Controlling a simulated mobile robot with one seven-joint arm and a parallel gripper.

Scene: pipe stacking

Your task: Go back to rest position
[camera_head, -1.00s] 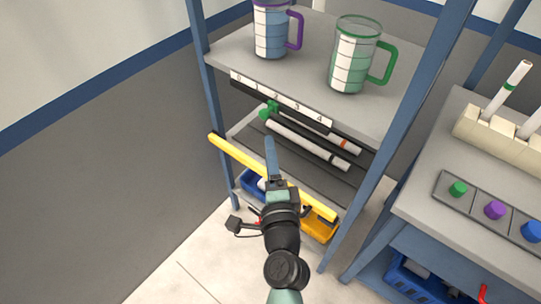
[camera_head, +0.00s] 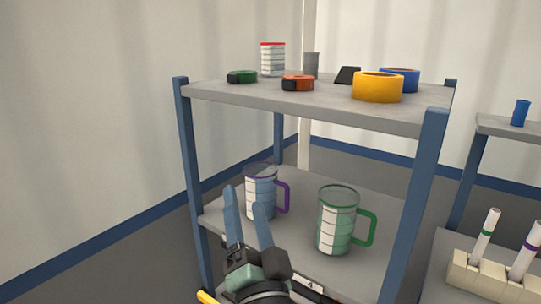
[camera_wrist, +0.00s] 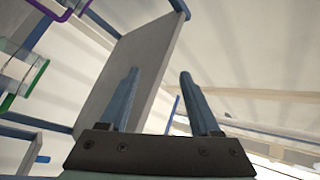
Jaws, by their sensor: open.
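My gripper (camera_head: 248,218) is open and empty, its two blue fingers pointing up in front of the shelf rack. It also shows in the wrist view (camera_wrist: 158,100), with nothing between the fingers. The green-handled mug (camera_head: 337,225) stands to the right of the gripper on the same shelf. In the wrist view the view is tilted, with a grey shelf board (camera_wrist: 125,65) behind the fingers.
The top shelf (camera_head: 320,108) holds a yellow ring (camera_head: 378,87), a blue ring (camera_head: 405,76), an orange roll (camera_head: 298,83), a green roll (camera_head: 242,77) and a red-lidded jar (camera_head: 272,58). Blue posts (camera_head: 418,190) flank the rack. A cream holder (camera_head: 490,278) with tubes stands at right.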

